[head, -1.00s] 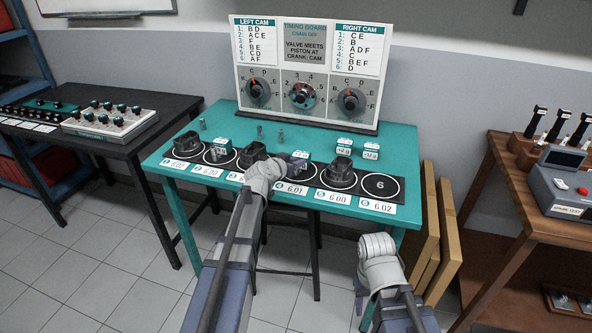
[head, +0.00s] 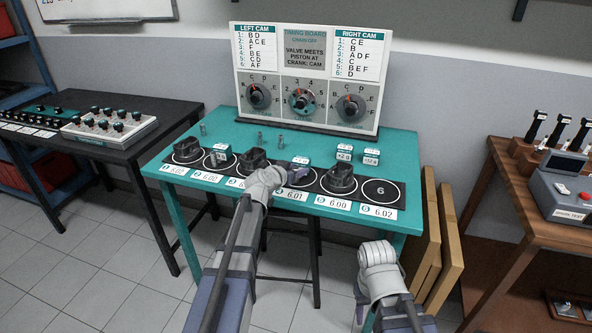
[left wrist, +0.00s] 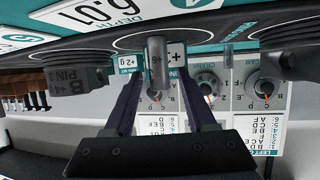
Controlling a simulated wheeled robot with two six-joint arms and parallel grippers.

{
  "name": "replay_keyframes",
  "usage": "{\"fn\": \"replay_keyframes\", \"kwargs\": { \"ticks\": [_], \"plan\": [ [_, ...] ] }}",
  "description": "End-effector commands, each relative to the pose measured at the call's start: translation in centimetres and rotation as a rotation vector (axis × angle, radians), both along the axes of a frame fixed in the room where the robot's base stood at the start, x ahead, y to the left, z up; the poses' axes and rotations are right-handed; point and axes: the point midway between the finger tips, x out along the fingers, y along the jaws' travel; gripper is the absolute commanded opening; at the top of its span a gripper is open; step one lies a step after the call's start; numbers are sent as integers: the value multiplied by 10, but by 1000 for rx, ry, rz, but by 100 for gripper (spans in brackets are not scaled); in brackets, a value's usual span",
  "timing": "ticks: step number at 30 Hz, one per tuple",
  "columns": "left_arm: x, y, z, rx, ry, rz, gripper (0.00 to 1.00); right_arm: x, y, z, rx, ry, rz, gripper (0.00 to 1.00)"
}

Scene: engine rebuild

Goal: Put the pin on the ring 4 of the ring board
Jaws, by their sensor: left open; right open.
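A grey cylindrical pin (left wrist: 157,62) is between the two fingers of my left gripper (left wrist: 157,84) in the left wrist view, which is upside down. The pin's far end meets the dark ring board by the 6.01 label. The fingers are apart on either side of the pin. In the head view my left gripper (head: 300,164) is low over ring 4 of the ring board (head: 361,201) and hides most of that ring; I cannot make out the pin there. My right gripper (head: 362,300) is low in front of the table, with its fingers barely visible and nothing seen in it.
Dark pistons stand on ring 1 (head: 187,147), ring 3 (head: 253,159) and ring 5 (head: 340,179). Ring 6 (head: 381,192) is empty. Small metal pins (head: 281,140) and labelled boxes (head: 371,157) stand behind the rings. The timing board (head: 306,77) rises at the back.

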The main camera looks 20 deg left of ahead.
Motion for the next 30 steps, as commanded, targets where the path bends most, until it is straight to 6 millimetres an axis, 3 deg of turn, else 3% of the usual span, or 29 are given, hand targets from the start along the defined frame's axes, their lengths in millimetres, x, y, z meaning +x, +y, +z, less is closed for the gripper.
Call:
{"fn": "replay_keyframes", "kwargs": {
  "ticks": [2, 18, 30],
  "plan": [
    [-1, 0, 6, 0, 0, 0, 56, 0, 0, 6, 0, 0, 0, 50],
    [-93, 21, 44, 1, 0, 2, 56, 0, 0, 44, 0, 0, -1, 50],
    [-108, 26, 49, 0, 0, 0, 56, 0, 0, 48, 0, 0, -1, 50]
  ]
}}
